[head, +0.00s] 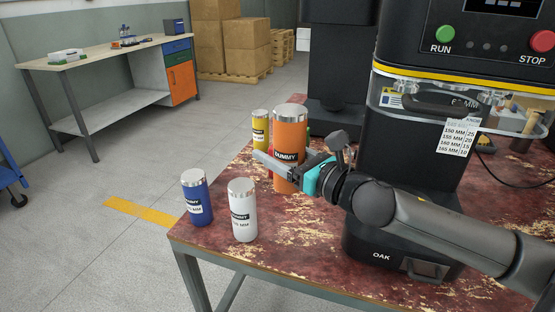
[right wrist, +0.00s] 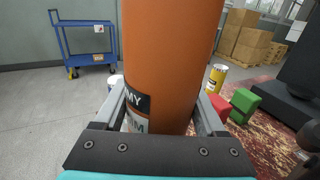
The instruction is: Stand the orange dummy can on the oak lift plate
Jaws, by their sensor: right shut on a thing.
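The orange dummy can (head: 290,135) is upright near the table's left side, with a silver lid and a black-and-white label. My right gripper (head: 283,168) is shut around its lower half; the can also fills the middle of the right wrist view (right wrist: 172,60). I cannot tell whether its base touches the table. The black machine marked OAK (head: 382,256) stands to the right. Its lift plate is not discernible behind my right arm. My left gripper is not in view.
A blue can (head: 196,202) and a white can (head: 242,215) stand at the table's front left corner. A yellow can (head: 260,128) stands behind the orange one. Red (right wrist: 243,99) and green (right wrist: 245,112) blocks lie nearby. A second black machine (head: 335,60) stands behind.

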